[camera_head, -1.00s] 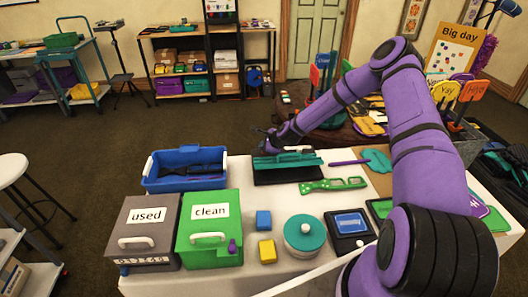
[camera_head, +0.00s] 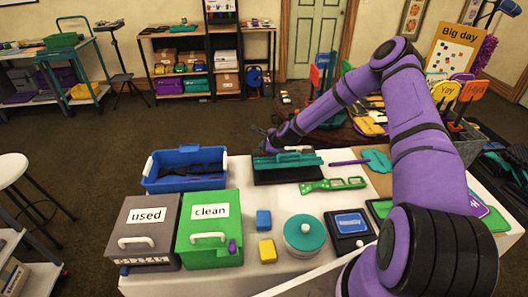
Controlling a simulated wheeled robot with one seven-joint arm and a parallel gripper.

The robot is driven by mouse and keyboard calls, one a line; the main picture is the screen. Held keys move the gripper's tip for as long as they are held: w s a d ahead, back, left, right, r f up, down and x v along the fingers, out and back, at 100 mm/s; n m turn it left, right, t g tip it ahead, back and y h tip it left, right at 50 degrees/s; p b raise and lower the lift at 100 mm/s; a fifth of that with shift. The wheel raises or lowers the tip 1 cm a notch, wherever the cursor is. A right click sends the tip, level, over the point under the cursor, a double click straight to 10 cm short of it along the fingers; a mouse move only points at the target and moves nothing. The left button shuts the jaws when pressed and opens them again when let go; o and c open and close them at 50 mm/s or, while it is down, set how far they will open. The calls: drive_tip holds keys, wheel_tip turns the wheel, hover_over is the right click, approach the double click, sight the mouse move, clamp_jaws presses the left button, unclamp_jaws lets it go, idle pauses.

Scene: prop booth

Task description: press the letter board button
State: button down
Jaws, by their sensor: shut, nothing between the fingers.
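A small black board with a blue lettered face (camera_head: 350,222) lies on the white table, right of the round teal-lidded tin; I take it for the letter board. A small pale round spot (camera_head: 360,243) on its lower edge looks like its button. My gripper (camera_head: 268,146) is shut and empty at the far side of the table, well away from the board. It is beside the teal device on a black base (camera_head: 288,166); I cannot tell whether they touch. The fingertips are small and partly hidden.
A grey "used" box (camera_head: 146,218), a green "clean" box (camera_head: 209,211) and a blue crate (camera_head: 160,183) stand on the left. My arm covers the right side.

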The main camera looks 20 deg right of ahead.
drive_tip(key=shift+f, duration=0.15)
idle(0.3)
drive_tip(key=shift+f, duration=0.3)
drive_tip(key=shift+r, duration=0.45)
drive_tip(key=shift+r, duration=3)
